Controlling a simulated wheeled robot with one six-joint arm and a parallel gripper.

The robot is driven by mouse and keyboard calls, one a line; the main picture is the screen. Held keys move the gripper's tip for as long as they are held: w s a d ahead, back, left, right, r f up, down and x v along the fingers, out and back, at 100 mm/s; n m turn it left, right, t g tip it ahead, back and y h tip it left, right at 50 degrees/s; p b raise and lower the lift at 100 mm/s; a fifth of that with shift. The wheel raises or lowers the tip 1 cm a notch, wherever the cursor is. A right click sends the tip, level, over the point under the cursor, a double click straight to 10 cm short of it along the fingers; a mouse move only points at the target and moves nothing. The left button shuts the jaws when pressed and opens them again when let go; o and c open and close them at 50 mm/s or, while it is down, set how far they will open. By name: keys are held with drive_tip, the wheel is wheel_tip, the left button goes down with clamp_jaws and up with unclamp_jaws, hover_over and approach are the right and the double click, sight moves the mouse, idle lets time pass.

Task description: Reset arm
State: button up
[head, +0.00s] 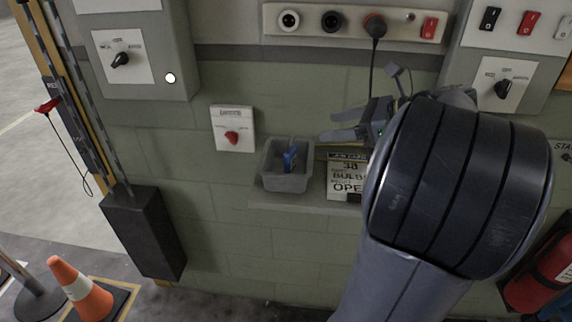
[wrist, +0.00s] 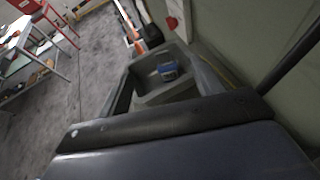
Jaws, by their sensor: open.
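My arm fills the right half of the head view. My gripper (head: 338,126) is in front of the wall, pointing left, with its fingers apart and nothing seen between them. It is above and to the right of a grey bin (head: 286,181) on a wall ledge. A blue object (head: 290,160) is in the bin. In the wrist view, the bin (wrist: 150,99) shows beyond the dark gripper body, with the blue object (wrist: 168,71) inside it. My arm hides part of the wall and the ledge's right end.
A sign (head: 347,178) stands on the ledge (head: 310,205) right of the bin. Above are a socket strip (head: 352,20) with a hanging cable and a switch box (head: 125,55). A red-knob panel (head: 232,130) is on the wall. A cone (head: 80,290) and black box (head: 145,232) are lower left.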

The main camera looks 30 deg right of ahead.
drive_tip(key=shift+w, duration=0.1)
drive_tip(key=x, duration=1)
drive_tip(key=shift+w+a+f+b, duration=0.1)
drive_tip(key=shift+w+a+b, duration=0.05)
drive_tip(key=shift+a+b, duration=0.2)
wheel_tip(320, 180, up, 2)
drive_tip(key=shift+w+p, duration=0.1)
drive_tip(key=shift+p, duration=0.95)
drive_tip(key=shift+r+p, duration=0.9)
drive_tip(key=shift+p, duration=0.1)
